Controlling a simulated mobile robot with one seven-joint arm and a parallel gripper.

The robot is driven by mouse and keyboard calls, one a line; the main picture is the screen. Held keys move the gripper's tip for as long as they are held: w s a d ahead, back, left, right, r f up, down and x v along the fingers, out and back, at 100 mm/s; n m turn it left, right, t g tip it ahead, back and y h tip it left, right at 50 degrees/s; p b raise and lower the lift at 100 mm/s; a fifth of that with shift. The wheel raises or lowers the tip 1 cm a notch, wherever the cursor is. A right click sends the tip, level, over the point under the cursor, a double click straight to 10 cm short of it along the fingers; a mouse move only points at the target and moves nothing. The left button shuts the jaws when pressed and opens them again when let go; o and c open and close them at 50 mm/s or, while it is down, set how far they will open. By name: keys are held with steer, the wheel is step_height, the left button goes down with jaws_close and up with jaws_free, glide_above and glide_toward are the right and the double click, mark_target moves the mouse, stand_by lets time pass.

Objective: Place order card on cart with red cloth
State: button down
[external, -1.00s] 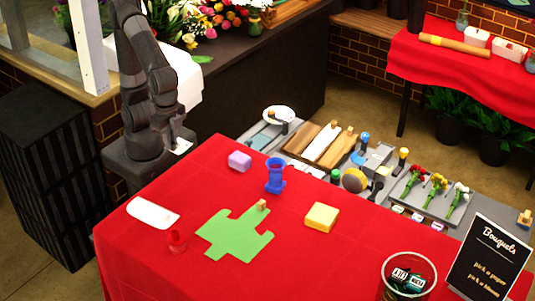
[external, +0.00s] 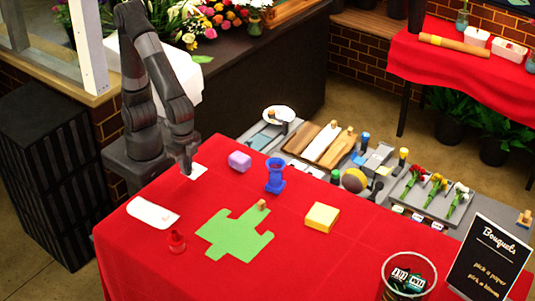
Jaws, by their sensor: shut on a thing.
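The cart (external: 135,262) is covered with a red cloth. My gripper (external: 188,172) is low over its far left edge. It is shut on a small white card (external: 197,172), which I take to be the order card. The card is at or just above the cloth; I cannot tell whether it touches. The fingers are small and dark here, and part of the card is hidden behind them.

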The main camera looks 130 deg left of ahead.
mark_target(196, 173)
steer(key=shift+w+a+f, duration=0.95)
steer(key=shift+w+a, duration=0.1)
steer(key=shift+f, duration=1.95)
steer(key=shift+f, duration=0.1)
steer(key=c, duration=1.4)
jaws_free()
steer(key=shift+c, duration=0.2)
